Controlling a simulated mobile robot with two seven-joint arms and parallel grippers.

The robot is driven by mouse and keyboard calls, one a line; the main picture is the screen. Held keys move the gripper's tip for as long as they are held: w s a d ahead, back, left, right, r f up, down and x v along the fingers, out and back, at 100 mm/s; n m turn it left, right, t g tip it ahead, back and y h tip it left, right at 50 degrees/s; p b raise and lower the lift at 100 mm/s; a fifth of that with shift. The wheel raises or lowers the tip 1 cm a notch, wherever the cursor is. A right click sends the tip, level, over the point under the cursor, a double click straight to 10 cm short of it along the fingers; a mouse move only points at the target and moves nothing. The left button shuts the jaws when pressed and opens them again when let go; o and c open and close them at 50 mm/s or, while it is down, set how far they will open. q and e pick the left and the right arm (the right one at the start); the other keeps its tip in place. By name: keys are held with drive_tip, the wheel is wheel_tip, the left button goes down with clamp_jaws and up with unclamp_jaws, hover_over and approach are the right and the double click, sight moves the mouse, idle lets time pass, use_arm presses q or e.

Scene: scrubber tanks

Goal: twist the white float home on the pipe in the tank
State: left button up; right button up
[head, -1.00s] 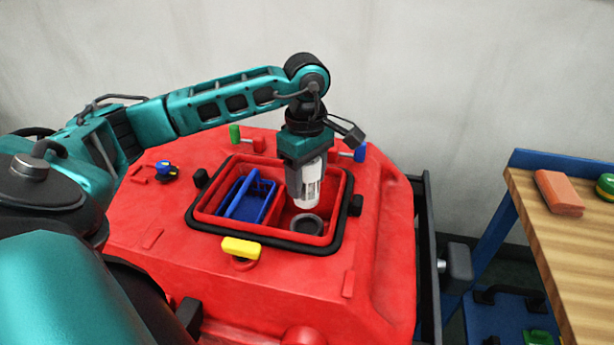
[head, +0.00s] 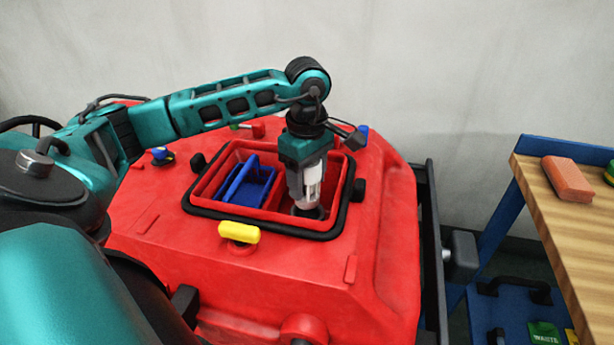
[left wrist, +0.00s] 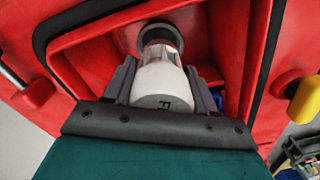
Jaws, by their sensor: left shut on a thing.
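The white float (head: 313,184) is upright inside the right part of the red tank's opening. My left gripper (head: 307,192) points down and is shut on it. In the left wrist view the float (left wrist: 161,83) sits between the two fingers (left wrist: 155,82), with its clear lower part against a dark ring (left wrist: 158,33) on the tank floor. The dark ring (head: 308,211) shows just below the float in the head view. The float looks in line with it, but I cannot tell how far it is seated. The pipe is hidden. My right gripper is not in view.
A blue basket (head: 245,190) fills the left part of the opening. A black rim (head: 270,229) surrounds the opening, with a yellow knob (head: 239,232) in front. A wooden bench (head: 570,235) with an orange block (head: 567,179) stands at the right.

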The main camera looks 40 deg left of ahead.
use_arm(q)
drive_tip(key=shift+n, duration=0.9)
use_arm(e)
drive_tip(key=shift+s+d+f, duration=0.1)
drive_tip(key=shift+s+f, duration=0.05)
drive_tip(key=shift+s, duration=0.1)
use_arm(q)
drive_tip(key=shift+n+p, duration=0.35)
drive_tip(key=shift+n, duration=1.05)
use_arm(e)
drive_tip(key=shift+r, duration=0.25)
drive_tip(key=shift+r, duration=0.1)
use_arm(q)
drive_tip(key=n, duration=0.2)
drive_tip(key=shift+n, duration=0.4)
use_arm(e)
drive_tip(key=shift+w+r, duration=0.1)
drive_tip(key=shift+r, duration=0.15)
use_arm(q)
drive_tip(key=shift+f, duration=0.15)
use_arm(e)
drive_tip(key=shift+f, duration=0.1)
